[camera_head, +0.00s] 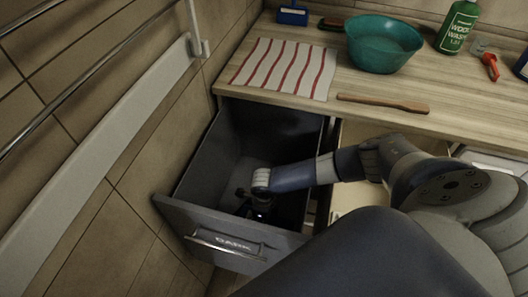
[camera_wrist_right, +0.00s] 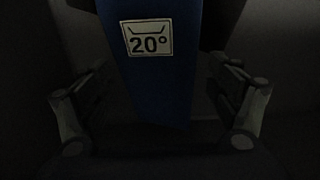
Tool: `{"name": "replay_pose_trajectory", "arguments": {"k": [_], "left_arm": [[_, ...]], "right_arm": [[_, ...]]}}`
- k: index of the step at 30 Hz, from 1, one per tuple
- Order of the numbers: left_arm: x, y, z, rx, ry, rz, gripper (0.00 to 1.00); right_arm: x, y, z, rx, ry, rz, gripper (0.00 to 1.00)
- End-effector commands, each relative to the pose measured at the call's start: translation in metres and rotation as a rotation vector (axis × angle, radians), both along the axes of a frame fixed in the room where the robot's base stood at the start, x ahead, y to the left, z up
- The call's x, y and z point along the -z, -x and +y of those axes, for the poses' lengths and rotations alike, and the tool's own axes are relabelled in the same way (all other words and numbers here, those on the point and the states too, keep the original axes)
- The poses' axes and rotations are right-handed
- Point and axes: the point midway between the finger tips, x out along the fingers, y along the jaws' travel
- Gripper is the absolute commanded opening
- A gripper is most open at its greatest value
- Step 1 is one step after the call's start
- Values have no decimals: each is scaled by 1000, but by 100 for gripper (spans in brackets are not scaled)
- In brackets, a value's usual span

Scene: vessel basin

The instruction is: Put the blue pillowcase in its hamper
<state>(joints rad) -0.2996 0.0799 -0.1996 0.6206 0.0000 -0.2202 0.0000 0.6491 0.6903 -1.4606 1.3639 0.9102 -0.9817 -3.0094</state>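The hamper (camera_head: 176,212) is a dark grey pull-out drawer labelled "DARK", standing open below the counter. My right arm reaches in from the right, and my right gripper (camera_head: 258,208) is low inside this drawer. In the right wrist view my right gripper (camera_wrist_right: 158,125) has its fingers wide apart. The blue pillowcase (camera_wrist_right: 160,85), with a white "20°" label, lies between and beyond the fingers, with visible gaps at both sides. In the head view the pillowcase cannot be made out in the dark drawer. My left gripper is not in view.
The wooden counter (camera_head: 440,105) holds a red-striped cloth (camera_head: 285,68), a teal basin (camera_head: 383,44), a wooden stick (camera_head: 382,103) and a green bottle (camera_head: 458,27). Beside the drawer is a lighter compartment (camera_head: 350,170), partly hidden by my arm. A tiled wall is at left.

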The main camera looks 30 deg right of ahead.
Motion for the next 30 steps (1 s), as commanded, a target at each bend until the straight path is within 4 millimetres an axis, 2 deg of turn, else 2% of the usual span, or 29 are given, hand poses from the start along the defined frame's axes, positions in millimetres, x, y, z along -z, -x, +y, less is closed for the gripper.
{"name": "replay_pose_trajectory", "arguments": {"k": [9, 14, 17, 18, 30], "left_arm": [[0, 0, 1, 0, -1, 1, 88], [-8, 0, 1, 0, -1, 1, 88], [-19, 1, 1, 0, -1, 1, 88], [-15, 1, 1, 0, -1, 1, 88], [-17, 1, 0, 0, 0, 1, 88]], "right_arm": [[0, 0, 0, 0, 1, 1, 88], [-8, 0, 0, 0, 0, 0, 88], [-19, 0, 0, 0, 0, 0, 88], [-23, -1, 0, -1, -2, -2, 88], [-106, -1, 0, -2, 0, -4, 88]]}}
